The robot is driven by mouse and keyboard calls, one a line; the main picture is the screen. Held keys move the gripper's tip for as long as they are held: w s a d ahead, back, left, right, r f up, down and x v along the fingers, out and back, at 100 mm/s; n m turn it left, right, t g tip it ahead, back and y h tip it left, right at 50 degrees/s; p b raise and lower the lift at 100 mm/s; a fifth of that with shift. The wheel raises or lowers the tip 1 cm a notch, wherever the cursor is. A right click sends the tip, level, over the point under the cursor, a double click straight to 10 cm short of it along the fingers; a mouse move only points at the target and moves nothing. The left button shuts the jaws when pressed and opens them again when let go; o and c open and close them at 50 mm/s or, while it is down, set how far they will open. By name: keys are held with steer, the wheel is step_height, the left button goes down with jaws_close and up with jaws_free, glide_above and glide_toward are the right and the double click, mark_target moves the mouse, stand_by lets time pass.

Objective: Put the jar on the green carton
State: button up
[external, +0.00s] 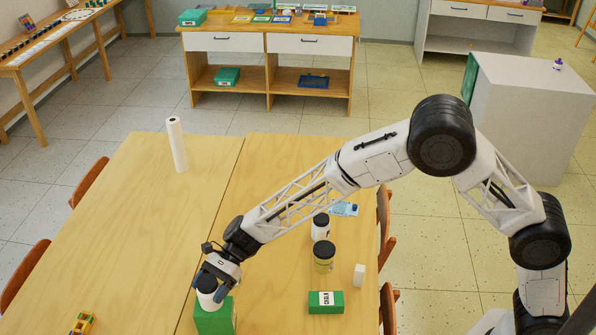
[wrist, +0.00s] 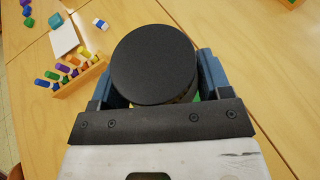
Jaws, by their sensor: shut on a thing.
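My gripper (external: 211,286) is shut on a white jar with a black lid (external: 207,299). In the wrist view the round black lid (wrist: 154,64) fills the space between the blue fingers, and the lid hides most of the jar's body. The jar is upright, at the top of a green carton (external: 214,320) near the front edge of the external view. I cannot tell whether the jar's base touches the carton. A sliver of green shows beside the jar in the wrist view.
A second green carton (external: 326,303) with a white label lies to the right. A white jar (external: 320,228), a yellowish jar (external: 324,257) and a white block (external: 359,275) stand behind it. A paper roll (external: 177,146) stands farther back. A peg rack (wrist: 78,78) is on the left.

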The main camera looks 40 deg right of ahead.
steer(key=shift+f, duration=0.8)
steer(key=shift+f, duration=0.1)
steer(key=o, duration=1.2)
steer(key=shift+o, duration=0.2)
steer(key=v, duration=1.2)
